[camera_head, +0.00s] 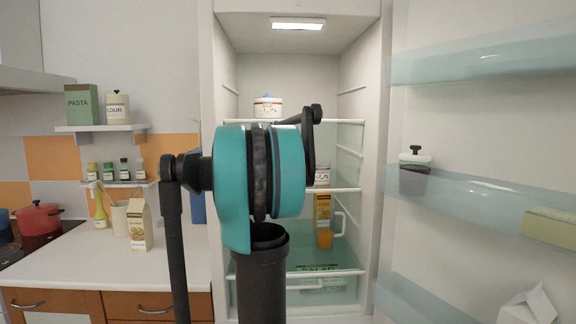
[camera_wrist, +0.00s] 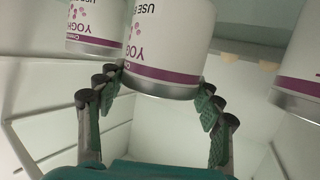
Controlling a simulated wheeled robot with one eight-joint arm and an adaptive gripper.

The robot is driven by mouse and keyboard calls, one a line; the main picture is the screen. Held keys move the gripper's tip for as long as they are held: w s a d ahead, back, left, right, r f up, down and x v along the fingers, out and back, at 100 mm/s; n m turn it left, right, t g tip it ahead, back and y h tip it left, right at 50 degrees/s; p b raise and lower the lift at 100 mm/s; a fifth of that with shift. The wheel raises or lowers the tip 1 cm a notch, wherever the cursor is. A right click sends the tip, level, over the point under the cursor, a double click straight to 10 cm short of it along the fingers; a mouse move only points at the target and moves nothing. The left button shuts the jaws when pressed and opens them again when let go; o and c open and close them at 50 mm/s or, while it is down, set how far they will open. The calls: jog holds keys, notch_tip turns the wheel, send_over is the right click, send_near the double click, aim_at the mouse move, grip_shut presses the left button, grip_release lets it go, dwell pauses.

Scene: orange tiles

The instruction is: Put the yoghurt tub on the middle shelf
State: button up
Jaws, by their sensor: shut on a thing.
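In the wrist view my gripper (camera_wrist: 162,84) is shut on a white yoghurt tub (camera_wrist: 170,40) with a purple band and grey rim. The green finger pads are on either side of it. A second similar tub (camera_wrist: 95,28) is just left of it, and a third (camera_wrist: 300,62) is at the right edge. In the head view my arm hides the gripper. A white tub (camera_head: 322,175) shows right of my arm at the middle shelf (camera_head: 345,189); I cannot tell whether it is the held one.
The open fridge has a top shelf (camera_head: 345,121) with a white lidded pot (camera_head: 267,107). Below the middle shelf are an orange carton (camera_head: 322,208) and an orange mug (camera_head: 325,239). The open door's racks (camera_head: 480,198) stand at right. A counter (camera_head: 100,258) is at left.

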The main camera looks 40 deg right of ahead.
jog(key=shift+w+d+f, duration=0.1)
jog(key=shift+w+f, duration=0.05)
jog(key=shift+f, duration=0.5)
jog(key=o, duration=1.5)
jog(key=shift+f, duration=0.1)
